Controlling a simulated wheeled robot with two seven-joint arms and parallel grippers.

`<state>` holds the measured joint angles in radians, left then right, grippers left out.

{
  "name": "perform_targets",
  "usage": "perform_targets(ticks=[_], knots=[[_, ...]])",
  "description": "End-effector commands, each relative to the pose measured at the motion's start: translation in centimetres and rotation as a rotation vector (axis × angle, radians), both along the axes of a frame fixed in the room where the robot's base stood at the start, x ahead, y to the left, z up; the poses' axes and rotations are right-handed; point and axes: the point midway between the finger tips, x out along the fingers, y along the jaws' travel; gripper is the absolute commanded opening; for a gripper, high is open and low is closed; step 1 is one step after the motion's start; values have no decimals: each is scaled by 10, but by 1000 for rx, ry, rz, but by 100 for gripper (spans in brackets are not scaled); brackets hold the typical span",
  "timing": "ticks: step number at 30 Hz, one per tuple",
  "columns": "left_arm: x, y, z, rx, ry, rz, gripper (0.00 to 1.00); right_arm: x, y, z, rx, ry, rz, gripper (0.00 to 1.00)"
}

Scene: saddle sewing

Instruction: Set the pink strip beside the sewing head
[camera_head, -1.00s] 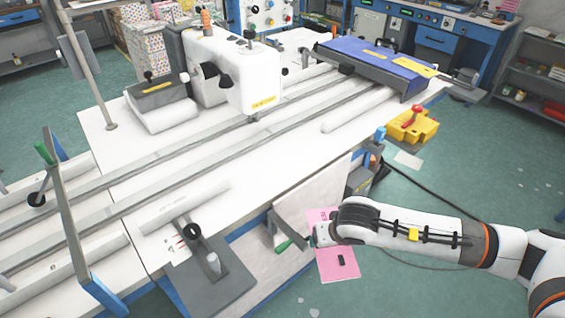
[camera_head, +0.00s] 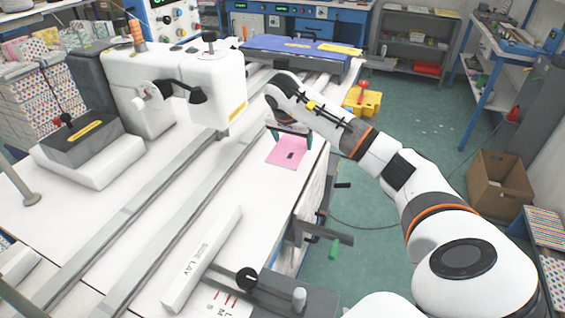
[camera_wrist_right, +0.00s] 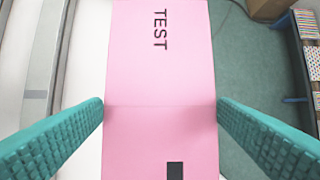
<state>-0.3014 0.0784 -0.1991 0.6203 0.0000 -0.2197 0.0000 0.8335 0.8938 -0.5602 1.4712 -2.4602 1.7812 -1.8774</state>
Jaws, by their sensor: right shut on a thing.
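The pink strip (camera_head: 285,151) is in my right gripper (camera_head: 291,130), over the right edge area of the white table, to the right of the white sewing head (camera_head: 217,88). In the right wrist view the pink strip (camera_wrist_right: 160,70) bears the word TEST and a black mark, and lies between the two teal fingers of the gripper (camera_wrist_right: 160,108), which is shut on its sides. Whether the strip touches the tabletop is hard to tell. My left gripper is out of view.
Metal rails (camera_head: 140,232) run along the table. A white bar (camera_head: 202,258) lies near the front. A blue plate (camera_head: 300,52) is behind my right gripper, and a yellow box (camera_head: 360,101) stands to its right. A cardboard box (camera_head: 498,183) is on the floor.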

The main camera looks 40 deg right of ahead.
Motion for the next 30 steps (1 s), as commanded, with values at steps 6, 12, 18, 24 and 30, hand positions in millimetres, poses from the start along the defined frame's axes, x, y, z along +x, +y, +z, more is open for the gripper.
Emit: perform_targets(ticks=[6, 12, 18, 24, 30], knots=[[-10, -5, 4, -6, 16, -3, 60, 0, 1, -31, 1, 1, 3, 57], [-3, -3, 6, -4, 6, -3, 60, 0, 1, -50, 1, 2, 4, 57], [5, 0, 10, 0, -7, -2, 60, 0, 1, -71, 1, -1, 4, 57], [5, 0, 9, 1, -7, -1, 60, 0, 1, -71, 0, -2, 5, 57], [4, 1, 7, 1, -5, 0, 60, 0, 1, -73, -1, -1, 4, 96]])
